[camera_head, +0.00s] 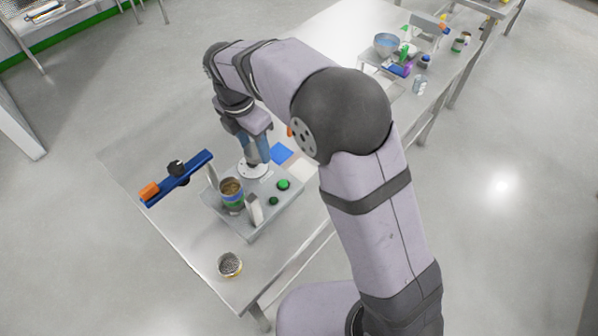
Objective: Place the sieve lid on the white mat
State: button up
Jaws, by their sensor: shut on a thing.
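My gripper (256,152) points down over the far end of the grey platform on the near table. It is shut on the sieve lid (246,173), a pale round disc right under the fingertips. The fingers hide part of the lid, and I cannot tell how high it is above the surface. A pale patch that looks like the white mat (303,168) lies to the right of the lid, partly hidden by my arm. The sieve stack (232,196), with coloured bands and an open top, stands on the platform to the left of and nearer than the lid.
A blue mat (281,153) lies behind the platform (247,227). Green buttons (283,184) and a small upright block (255,211) are on the platform. A blue bar (178,180) with an orange end is at left. A round tin (229,265) stands near the front edge.

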jog(key=w+d+f+n+b, duration=0.2)
jog(key=w+d+f, duration=0.6)
jog(key=d, duration=0.4)
jog(key=shift+b, duration=0.5)
jog(key=shift+f+p, duration=1.2)
jog(key=shift+f, duration=3.8)
jog(key=shift+f, duration=0.15)
jog(key=o, duration=1.1)
jog(key=shift+s, duration=0.1)
